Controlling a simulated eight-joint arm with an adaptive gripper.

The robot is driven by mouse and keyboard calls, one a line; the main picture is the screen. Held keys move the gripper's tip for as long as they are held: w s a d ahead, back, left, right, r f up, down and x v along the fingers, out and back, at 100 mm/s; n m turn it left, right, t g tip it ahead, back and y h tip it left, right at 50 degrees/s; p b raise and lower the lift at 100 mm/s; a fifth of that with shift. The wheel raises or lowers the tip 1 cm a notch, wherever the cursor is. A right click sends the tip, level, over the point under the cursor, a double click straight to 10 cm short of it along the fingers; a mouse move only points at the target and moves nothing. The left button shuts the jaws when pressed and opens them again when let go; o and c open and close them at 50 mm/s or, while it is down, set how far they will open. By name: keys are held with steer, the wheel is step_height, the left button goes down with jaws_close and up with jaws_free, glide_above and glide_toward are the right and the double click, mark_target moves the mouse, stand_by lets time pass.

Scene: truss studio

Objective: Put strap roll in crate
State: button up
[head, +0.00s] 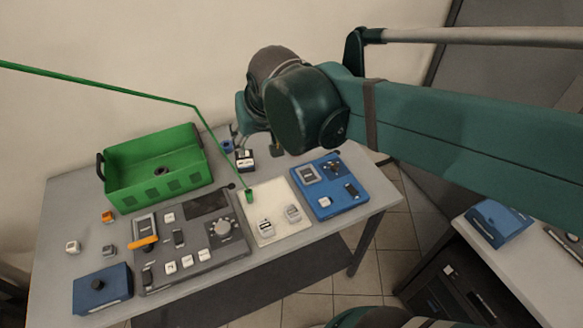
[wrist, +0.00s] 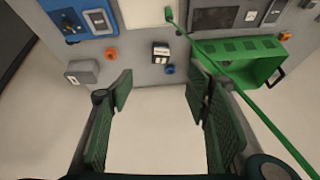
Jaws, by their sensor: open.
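The green crate (head: 189,178) stands at the back left of the table, open at the top; it also shows at the right in the wrist view (wrist: 238,46). A small dark round thing (head: 161,171) lies inside it. A small blue ring-shaped piece (wrist: 168,69), possibly the strap roll, lies on the table near the back edge; it shows partly in the head view (head: 228,146). I cannot tell for certain which is the strap roll. My gripper (wrist: 159,92) is open and empty, with its fingers apart above the back edge and the blue piece beyond their tips.
A black-and-white block (wrist: 160,52) lies beside the blue piece. A thin green bar (head: 120,90) crosses above the crate. A grey control panel (head: 190,240), cream board (head: 262,205) and blue board (head: 330,188) fill the front. A grey block (wrist: 82,73) lies near one finger.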

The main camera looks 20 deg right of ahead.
steer(key=s+d+f, duration=0.1)
steer(key=s+d, duration=0.1)
steer(key=s, duration=0.3)
steer(key=s+d+f+n+t, duration=0.1)
steer(key=s+d+f, duration=0.1)
steer(key=s, duration=0.3)
steer(key=shift+s+d, duration=0.3)
steer(key=shift+s, duration=0.05)
